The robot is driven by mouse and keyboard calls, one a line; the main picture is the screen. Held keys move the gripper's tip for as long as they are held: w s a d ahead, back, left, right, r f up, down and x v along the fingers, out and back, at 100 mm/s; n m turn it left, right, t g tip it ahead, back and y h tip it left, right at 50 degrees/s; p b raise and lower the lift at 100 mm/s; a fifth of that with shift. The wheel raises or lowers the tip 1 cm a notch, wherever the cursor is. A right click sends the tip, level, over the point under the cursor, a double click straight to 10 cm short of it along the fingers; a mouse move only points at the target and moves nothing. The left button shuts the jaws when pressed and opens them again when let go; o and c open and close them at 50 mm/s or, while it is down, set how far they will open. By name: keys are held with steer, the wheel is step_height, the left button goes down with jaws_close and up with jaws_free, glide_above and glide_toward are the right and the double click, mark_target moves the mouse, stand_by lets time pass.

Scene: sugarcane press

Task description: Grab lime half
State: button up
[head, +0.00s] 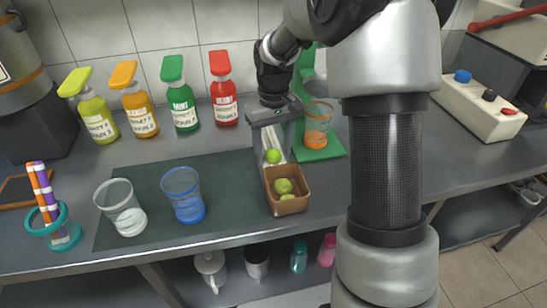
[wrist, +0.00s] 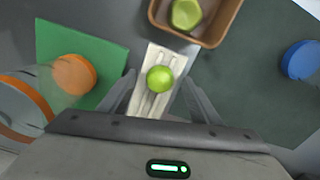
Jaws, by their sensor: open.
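A bright green lime piece (wrist: 160,79) with a rounded top lies on a pale grooved board (wrist: 152,107); in the head view the lime piece (head: 273,156) sits just behind the brown box. Whether it is a half is hard to tell from above. My gripper (wrist: 160,88) is open and points down over the board, its fingers apart on either side of the lime piece, with nothing held. In the head view my gripper (head: 268,138) is above the board. The brown box (head: 289,206) holds more green lime pieces (head: 283,186).
A green board with an orange-banded clear cup (head: 318,125) stands right of my gripper. Several syrup bottles line the wall. A clear glass (head: 122,204), a blue cup (head: 184,192) and a teal straw holder (head: 60,234) stand left. The dark mat has free room behind the cups.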

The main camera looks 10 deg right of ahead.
steer(key=c, duration=1.1)
steer(key=shift+r, duration=0.15)
